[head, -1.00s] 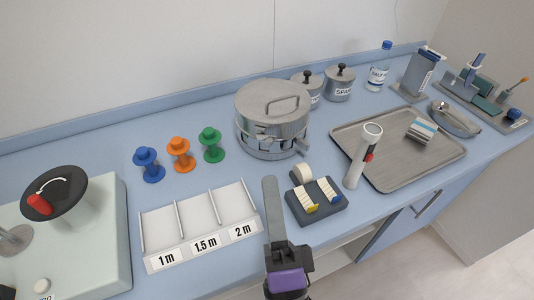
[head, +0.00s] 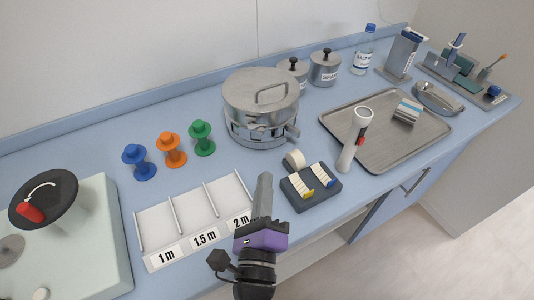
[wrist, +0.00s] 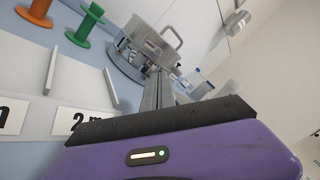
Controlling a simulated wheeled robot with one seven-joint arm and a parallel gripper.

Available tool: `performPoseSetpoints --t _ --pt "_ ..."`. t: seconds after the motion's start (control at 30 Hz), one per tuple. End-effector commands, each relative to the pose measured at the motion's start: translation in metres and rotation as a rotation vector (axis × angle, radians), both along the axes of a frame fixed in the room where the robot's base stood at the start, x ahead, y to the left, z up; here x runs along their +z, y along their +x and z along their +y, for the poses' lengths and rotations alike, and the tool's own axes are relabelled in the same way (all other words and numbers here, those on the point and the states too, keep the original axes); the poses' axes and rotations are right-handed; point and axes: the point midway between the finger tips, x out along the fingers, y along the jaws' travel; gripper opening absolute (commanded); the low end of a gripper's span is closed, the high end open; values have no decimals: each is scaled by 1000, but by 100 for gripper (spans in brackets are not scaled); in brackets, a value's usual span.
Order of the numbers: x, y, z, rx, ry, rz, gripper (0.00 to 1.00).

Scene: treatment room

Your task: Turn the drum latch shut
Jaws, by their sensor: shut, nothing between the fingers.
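The metal drum (head: 262,122) stands on the blue counter, with its lid (head: 255,92) on and a wire handle on top. A band with window-like openings runs round its side. A small grey lever, likely the latch (head: 294,132), sticks out at its lower right; I cannot tell its exact setting.
A dark block with rolls (head: 312,200) and an upright white torch (head: 354,140) stand right of my gripper. A three-slot rack (head: 190,220) is to its left. Blue, orange and green spools (head: 202,138) stand left of the drum. A metal tray (head: 385,155) lies at right.

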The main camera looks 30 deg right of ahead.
Motion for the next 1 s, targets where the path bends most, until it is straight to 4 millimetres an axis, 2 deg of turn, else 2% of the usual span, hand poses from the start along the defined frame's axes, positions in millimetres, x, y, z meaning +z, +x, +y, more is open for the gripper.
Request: performPoseSetpoints --t 0.6,1.0 --pt "10 74 -48 0 -1 -2 0" --pt "9 81 -53 1 -1 0 0"
